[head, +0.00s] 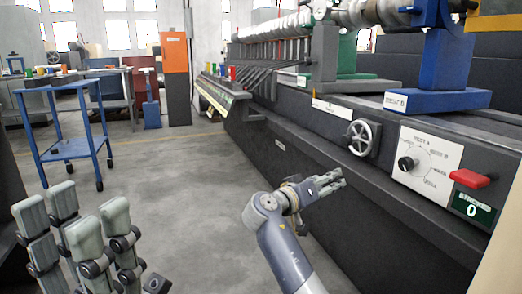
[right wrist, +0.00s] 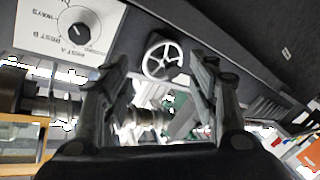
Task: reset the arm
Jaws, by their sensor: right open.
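My left gripper (head: 78,215) is at the bottom left of the head view, with its grey fingers pointing up, close to the camera. Its fingers overlap from this angle, so I cannot tell how far apart they are. I see nothing held in it. My right gripper (head: 328,183) reaches in from the bottom middle and points right toward the machine's front. In the right wrist view its two dark fingers (right wrist: 160,85) stand apart with nothing between them.
A long grey machine (head: 330,152) fills the right side, with a handwheel (head: 362,138), a black dial (head: 406,163), a red lever (head: 470,178) and a green counter (head: 472,207). A blue cart (head: 68,148) stands at the left. An orange-topped pillar (head: 175,54) is behind. The middle floor is clear.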

